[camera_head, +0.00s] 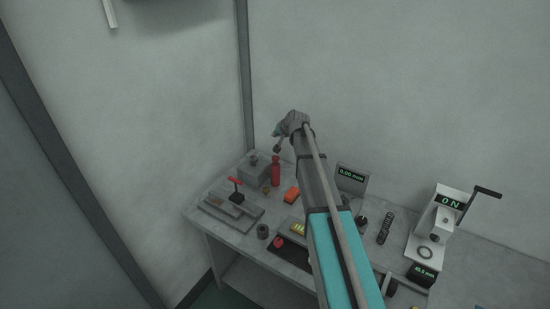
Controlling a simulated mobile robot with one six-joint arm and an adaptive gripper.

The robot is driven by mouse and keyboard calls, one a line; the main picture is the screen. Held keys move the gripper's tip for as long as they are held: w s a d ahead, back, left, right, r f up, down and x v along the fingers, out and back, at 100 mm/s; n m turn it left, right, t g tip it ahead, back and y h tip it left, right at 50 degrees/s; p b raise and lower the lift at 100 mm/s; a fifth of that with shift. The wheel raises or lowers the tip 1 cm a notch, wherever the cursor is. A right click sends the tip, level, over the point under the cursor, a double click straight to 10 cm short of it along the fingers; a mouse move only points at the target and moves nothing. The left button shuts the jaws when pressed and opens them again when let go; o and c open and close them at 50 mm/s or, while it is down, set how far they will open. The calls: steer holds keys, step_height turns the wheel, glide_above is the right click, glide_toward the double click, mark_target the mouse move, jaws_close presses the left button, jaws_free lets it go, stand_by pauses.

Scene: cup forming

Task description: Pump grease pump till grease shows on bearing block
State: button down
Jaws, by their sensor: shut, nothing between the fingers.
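My gripper (277,148) is raised above the back of the workbench, at the end of my arm, its small tip pointing down and left. It is shut and empty. Below it stands an upright red cylinder (276,172) with a narrow top, which may be the grease pump. Left of that is a grey block (254,168) with a small dark part on top, possibly the bearing block. My gripper appears above and apart from both. No grease can be made out on the block at this size.
A red-handled lever (235,184) stands on grey plates at the bench's left. An orange block (291,195) and a dark ring (262,231) lie near the middle. A press (440,225) reading "0 N" stands right. Walls close off the corner. My arm hides part of the bench.

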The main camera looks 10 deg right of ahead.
mark_target(275, 157)
steer(key=shift+f, duration=0.1)
step_height(275, 157, down, 9)
steer(key=b, duration=0.8)
steer(key=shift+r+b, duration=0.2)
steer(key=shift+b, duration=0.2)
steer(key=shift+f, duration=0.25)
stand_by(1.2)
steer(key=shift+f+b, duration=0.2)
steer(key=shift+b, duration=0.25)
steer(key=shift+f+b, duration=1.15)
steer(key=shift+b, duration=0.05)
stand_by(1.9)
steer(key=shift+r, duration=0.1)
steer(key=shift+r+p, duration=1.5)
steer(key=shift+p, duration=0.15)
